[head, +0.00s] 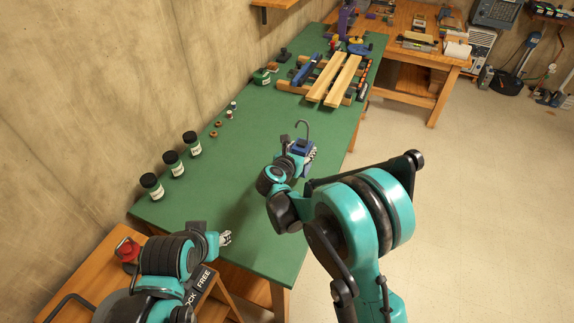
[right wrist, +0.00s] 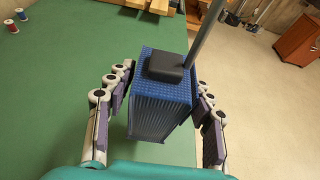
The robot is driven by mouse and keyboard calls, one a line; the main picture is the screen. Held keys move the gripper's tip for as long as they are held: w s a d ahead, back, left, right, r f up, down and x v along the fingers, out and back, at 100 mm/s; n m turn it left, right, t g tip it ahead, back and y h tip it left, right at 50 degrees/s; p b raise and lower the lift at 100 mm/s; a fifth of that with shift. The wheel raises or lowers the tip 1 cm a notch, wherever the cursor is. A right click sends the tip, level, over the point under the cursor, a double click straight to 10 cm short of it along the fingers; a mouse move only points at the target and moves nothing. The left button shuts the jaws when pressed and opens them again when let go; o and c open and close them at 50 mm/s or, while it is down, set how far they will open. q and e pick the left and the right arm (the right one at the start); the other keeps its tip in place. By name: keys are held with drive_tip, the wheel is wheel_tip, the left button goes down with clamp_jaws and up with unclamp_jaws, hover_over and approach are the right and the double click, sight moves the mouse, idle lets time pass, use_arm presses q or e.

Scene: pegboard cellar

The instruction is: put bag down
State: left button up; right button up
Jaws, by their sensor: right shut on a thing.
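The bag looks like a dark blue, ribbed, boxy thing (right wrist: 160,100) with a black block on top and a grey metal rod rising from it. In the head view the blue bag (head: 300,147) shows small, with a curved grey hook above it. My right gripper (head: 308,155) is shut on it, with fingers on both sides in the right wrist view (right wrist: 160,110). The bag is over the green table (head: 235,185) near its right edge; I cannot tell whether it touches the top. My left gripper (head: 226,238) is over the near end of the table; its fingers are too small to judge.
Several dark-lidded jars (head: 172,164) line the wall side, with small spools (head: 231,110) beyond. Wooden slats on a rack (head: 335,79) fill the far end. A wooden bench (head: 395,55) stands behind. The middle of the green top is clear; open floor lies right.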

drive_tip(key=w+a+f+b, duration=0.1)
drive_tip(key=f, duration=0.1)
drive_tip(key=w+a+f+b, duration=0.1)
drive_tip(key=a+f, duration=0.1)
drive_tip(key=f, duration=0.1)
drive_tip(key=w+a+f+b, duration=0.1)
drive_tip(key=a+f, duration=0.1)
drive_tip(key=shift+f, duration=0.35)
drive_tip(key=shift+s+d+r, duration=0.1)
drive_tip(key=shift+r, duration=0.05)
drive_tip(key=shift+f, duration=0.25)
drive_tip(key=o, duration=1.3)
drive_tip(key=shift+r, duration=0.1)
